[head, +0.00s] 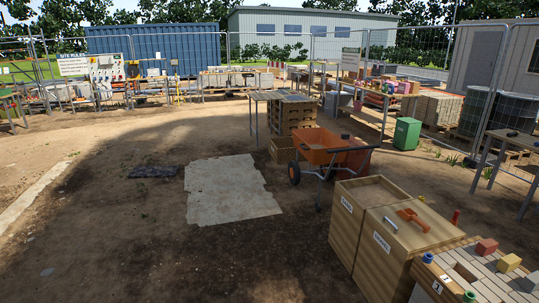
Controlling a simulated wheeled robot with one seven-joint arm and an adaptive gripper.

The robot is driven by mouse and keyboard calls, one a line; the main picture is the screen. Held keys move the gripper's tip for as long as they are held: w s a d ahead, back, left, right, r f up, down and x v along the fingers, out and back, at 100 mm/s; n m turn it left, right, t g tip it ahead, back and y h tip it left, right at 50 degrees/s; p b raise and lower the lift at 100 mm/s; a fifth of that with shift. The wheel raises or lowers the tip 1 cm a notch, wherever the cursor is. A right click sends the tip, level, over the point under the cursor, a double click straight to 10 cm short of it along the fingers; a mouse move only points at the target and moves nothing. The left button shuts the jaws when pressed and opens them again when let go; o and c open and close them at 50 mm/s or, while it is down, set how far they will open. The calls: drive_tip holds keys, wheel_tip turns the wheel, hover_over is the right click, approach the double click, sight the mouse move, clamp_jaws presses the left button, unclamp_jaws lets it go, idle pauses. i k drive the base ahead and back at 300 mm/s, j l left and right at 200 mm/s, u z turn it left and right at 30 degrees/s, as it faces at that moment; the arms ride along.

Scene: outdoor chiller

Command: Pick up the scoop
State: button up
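An orange-red scoop (412,219) lies on top of the nearer of two wooden bins (388,265) at the lower right of the head view. It looks like a short handled tool, and its exact shape is too small to tell. Nothing covers it from this side. My gripper is not in view, so its place relative to the scoop cannot be told.
The second wooden bin (346,225) adjoins on the left. A workbench with coloured blocks (486,247) stands close on the right. An orange wheelbarrow (325,148) is behind the bins. Open dirt ground and a pale slab (228,190) lie to the left.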

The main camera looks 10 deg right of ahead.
sight(409, 214)
drive_tip(key=i+z, duration=0.2)
drive_tip(key=i, duration=0.5)
drive_tip(key=i+z, duration=0.2)
drive_tip(key=i, duration=0.5)
drive_tip(key=i+j+z, duration=0.2)
drive_tip(key=i, duration=0.5)
drive_tip(key=i+z, duration=0.15)
drive_tip(key=i, duration=0.35)
drive_tip(key=i+z, duration=0.2)
drive_tip(key=i, duration=0.3)
drive_tip(key=i+j+z, duration=0.15)
drive_tip(key=i, duration=0.3)
drive_tip(key=i+z, duration=0.25)
drive_tip(key=z, duration=0.2)
drive_tip(key=i+z, duration=0.4)
drive_tip(key=i+j+z, duration=0.1)
drive_tip(key=z, duration=0.35)
drive_tip(key=i, duration=0.05)
